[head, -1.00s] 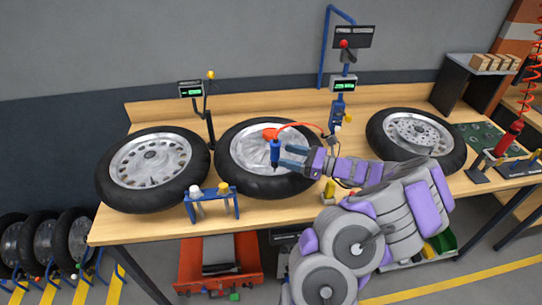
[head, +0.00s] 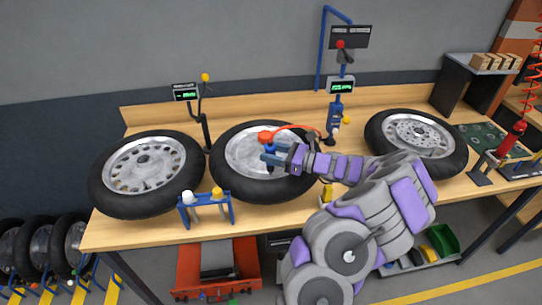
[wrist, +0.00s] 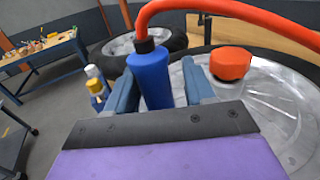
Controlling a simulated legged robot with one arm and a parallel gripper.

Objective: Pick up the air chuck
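The air chuck has a blue body with a black collar and an orange hose. In the wrist view the air chuck (wrist: 151,80) stands between my two blue fingers, with a narrow gap showing on its right side. In the head view my gripper (head: 272,156) is over the middle wheel and largely hides the air chuck (head: 270,148). My gripper (wrist: 162,92) looks open around the body; the far sides of the fingers are hidden.
The middle tyre (head: 228,180) lies under the gripper, with an orange knob (wrist: 230,63) close to the right finger. Other tyres lie left (head: 113,197) and right (head: 445,165) on the bench.

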